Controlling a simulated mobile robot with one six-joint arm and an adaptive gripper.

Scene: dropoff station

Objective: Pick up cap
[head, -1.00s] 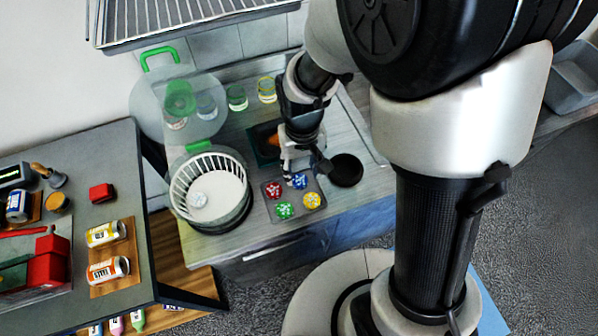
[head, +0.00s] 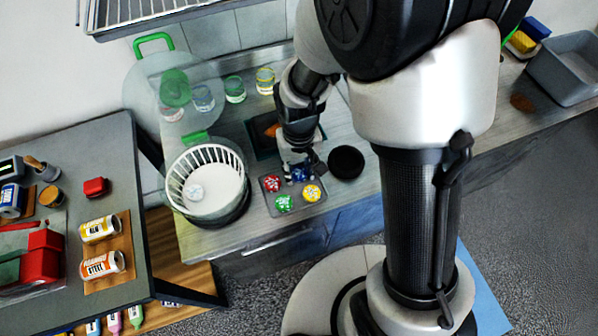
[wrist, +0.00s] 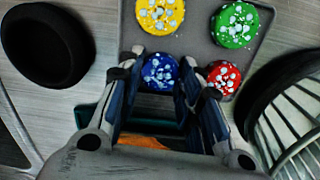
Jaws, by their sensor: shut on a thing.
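A blue cap with white specks (wrist: 160,71) sits between the two fingers of my gripper (wrist: 163,82) in the wrist view. My gripper (head: 299,172) is shut on it, low over a small grey tray (head: 298,209). I cannot tell whether the blue cap still touches the tray. A red cap (head: 272,184), a green cap (head: 284,202) and a yellow cap (head: 312,193) lie on the tray. The red cap (wrist: 223,76) is close beside my right finger in the wrist view. In the head view, my gripper mostly hides the blue cap.
A round black object (head: 346,162) stands right of the tray. A round white basket with slats (head: 190,215) stands to its left. Several glass jars (head: 235,90) stand behind. A grey side table (head: 62,150) with cans is at the left. A grey bin (head: 566,62) is at the far right.

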